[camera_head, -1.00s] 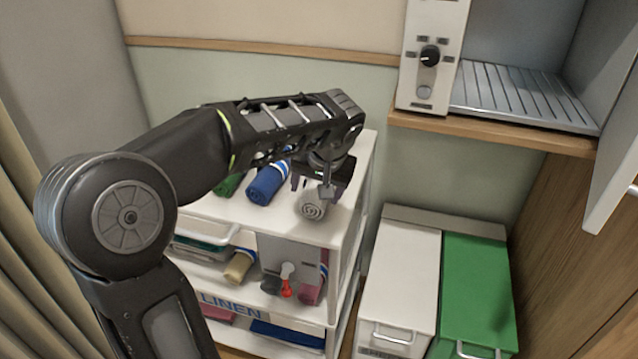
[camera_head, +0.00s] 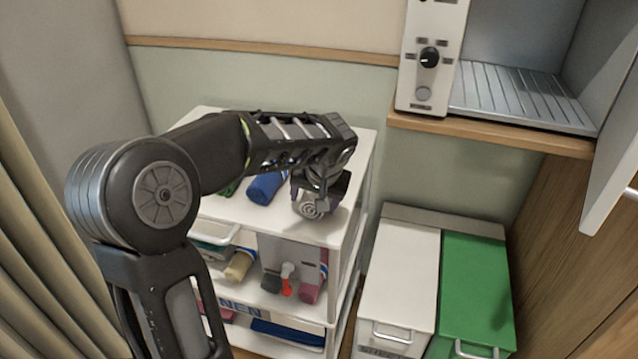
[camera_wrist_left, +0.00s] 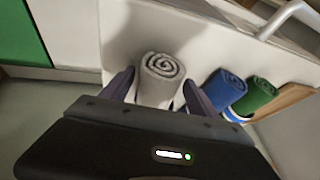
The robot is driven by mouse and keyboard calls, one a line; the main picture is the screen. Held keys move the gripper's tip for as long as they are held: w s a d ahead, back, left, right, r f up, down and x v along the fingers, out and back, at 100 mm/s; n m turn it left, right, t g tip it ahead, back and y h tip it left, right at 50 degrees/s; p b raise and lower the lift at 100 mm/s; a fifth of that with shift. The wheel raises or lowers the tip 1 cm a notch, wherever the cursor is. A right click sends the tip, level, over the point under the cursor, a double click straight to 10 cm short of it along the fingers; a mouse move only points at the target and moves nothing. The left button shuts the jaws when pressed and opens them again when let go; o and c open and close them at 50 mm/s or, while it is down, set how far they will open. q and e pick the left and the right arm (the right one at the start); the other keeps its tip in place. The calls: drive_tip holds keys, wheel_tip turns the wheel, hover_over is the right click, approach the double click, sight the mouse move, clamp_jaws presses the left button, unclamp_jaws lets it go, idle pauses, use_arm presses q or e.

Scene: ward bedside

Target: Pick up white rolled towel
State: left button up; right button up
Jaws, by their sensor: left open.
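The white rolled towel (camera_head: 311,208) lies on the white top of the linen cart (camera_head: 341,222), its spiral end toward the front. In the left wrist view the towel (camera_wrist_left: 158,78) sits between the two fingers of my left gripper (camera_wrist_left: 158,92), with a finger on each side. My left gripper (camera_head: 318,190) is open and low over the towel in the head view, and it hides the towel's back part. I cannot tell whether the fingers touch the towel. My right gripper is not in view.
A blue rolled towel (camera_head: 266,187) and a green one (camera_wrist_left: 258,95) lie beside the white towel. Lower shelves hold more rolls and bottles. A white bin (camera_head: 398,285) and a green bin (camera_head: 474,290) stand at right, below a wooden shelf (camera_head: 490,136).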

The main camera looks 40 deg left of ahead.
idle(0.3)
use_arm(q)
drive_tip(key=c, duration=1.2)
drive_tip(key=shift+r, duration=0.1)
wheel_tip(320, 180, up, 10)
drive_tip(key=shift+f, duration=0.1)
idle(0.4)
